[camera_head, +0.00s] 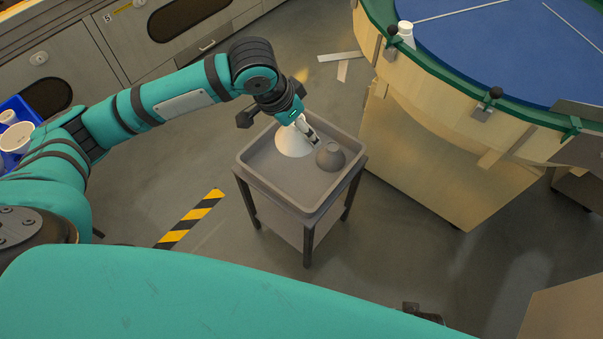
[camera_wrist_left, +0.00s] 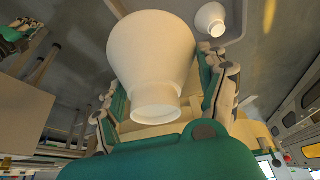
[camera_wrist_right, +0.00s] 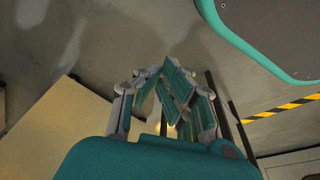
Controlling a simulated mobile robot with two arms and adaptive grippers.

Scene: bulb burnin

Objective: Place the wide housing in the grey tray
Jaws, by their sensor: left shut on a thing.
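The wide housing, a pale flared cone (camera_head: 292,143), is at the grey tray's back part in the head view. My left gripper (camera_head: 306,126) is above it, shut on its narrow upper end. In the left wrist view the housing (camera_wrist_left: 152,50) fills the space between the fingers, its narrow neck towards the camera. I cannot tell whether its wide rim touches the tray floor. The grey tray (camera_head: 312,213) tops a small stand. My right gripper (camera_wrist_right: 172,85) shows in the right wrist view with its fingers together and nothing between them.
A round blue-topped table (camera_head: 500,45) with a green rim is at the upper right. A blue bin (camera_head: 18,112) with pale parts is at the far left.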

